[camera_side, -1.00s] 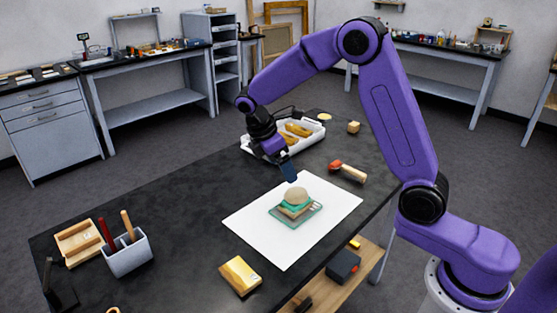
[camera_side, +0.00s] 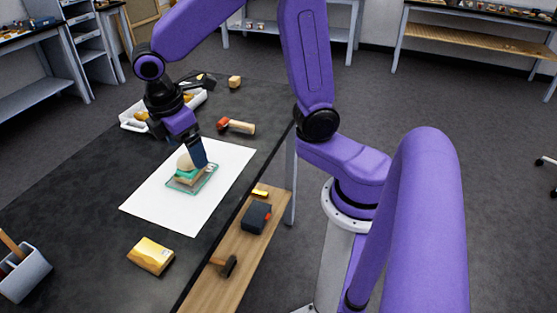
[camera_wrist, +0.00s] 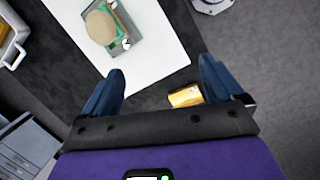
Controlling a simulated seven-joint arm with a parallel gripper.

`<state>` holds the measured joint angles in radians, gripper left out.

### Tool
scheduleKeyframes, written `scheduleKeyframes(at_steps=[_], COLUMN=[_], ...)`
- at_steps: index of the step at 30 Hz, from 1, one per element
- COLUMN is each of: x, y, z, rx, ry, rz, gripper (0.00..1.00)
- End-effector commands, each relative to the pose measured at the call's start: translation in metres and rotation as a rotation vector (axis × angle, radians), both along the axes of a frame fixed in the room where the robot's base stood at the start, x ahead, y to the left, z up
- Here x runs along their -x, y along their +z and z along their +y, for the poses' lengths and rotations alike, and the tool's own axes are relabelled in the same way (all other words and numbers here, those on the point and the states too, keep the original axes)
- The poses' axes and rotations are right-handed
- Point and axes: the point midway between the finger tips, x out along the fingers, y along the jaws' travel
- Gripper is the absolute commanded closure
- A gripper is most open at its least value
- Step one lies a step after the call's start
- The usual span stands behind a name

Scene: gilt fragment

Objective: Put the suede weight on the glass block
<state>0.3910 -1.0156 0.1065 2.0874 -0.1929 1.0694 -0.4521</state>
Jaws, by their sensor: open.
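The glass block (camera_side: 207,178) is a clear greenish slab on a white sheet. A small stack of teal and tan layers (camera_side: 187,175) sits on it, and the rounded tan suede weight (camera_side: 184,161) rests on top. The wrist view shows the weight (camera_wrist: 100,27) from above, over teal, with the glass block (camera_wrist: 127,52) showing beside it. My gripper (camera_side: 200,162) is close to the stack, its fingers partly covering it in the side view. In the wrist view my gripper (camera_wrist: 162,73) is open, nothing between its fingers, the stack beyond the left finger.
A gold-and-white block (camera_side: 151,255) lies near the table's front edge. A red-ended wooden tool (camera_side: 236,126) and a small wooden cube (camera_side: 235,82) lie behind. A white tray (camera_side: 132,124) stands at the back left, and a grey holder (camera_side: 25,278) at the front left.

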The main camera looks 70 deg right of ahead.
Motion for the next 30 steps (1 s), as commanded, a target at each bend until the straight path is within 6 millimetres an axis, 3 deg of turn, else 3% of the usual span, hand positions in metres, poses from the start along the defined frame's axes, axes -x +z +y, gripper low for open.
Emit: scheduleKeyframes(at_steps=[12, 18, 24, 30], x=[0.126, 0.175, 0.196, 0.198], y=[0.001, -0.003, -0.006, -0.006], z=[-0.007, -0.019, -0.026, -0.026], rx=[-0.153, -0.207, -0.23, -0.232], ry=[-0.045, -0.068, -0.081, -0.083], rz=[-0.032, -0.022, -0.013, -0.012], gripper=[0.06, 0.06, 0.06, 0.06])
